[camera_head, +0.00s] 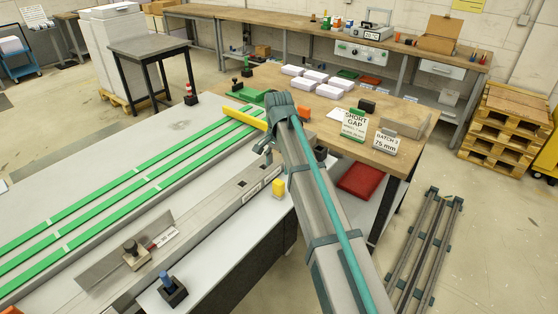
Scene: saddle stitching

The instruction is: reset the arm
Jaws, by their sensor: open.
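My arm, a grey link with a teal strip and dark clamps, rises from the bottom right to a dark rounded joint near the picture's middle. My gripper (265,152) seems to be the small dark part just left of this link, above the grey rail near the work table (150,188). It is open, with nothing seen in it. Its fingers are too small to make out clearly, and the link hides part of the area. A yellow bar (244,118) shows left of the dark joint; I cannot tell what it belongs to.
Green strips (110,188) run along the work table. A yellow block (278,187) and a blue-knobbed block (172,289) are near its front edge. Behind are a wooden bench (240,78) with white stacks and sign cards (355,123). Pallets (500,125) stand right; floor rails (422,243) lie below.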

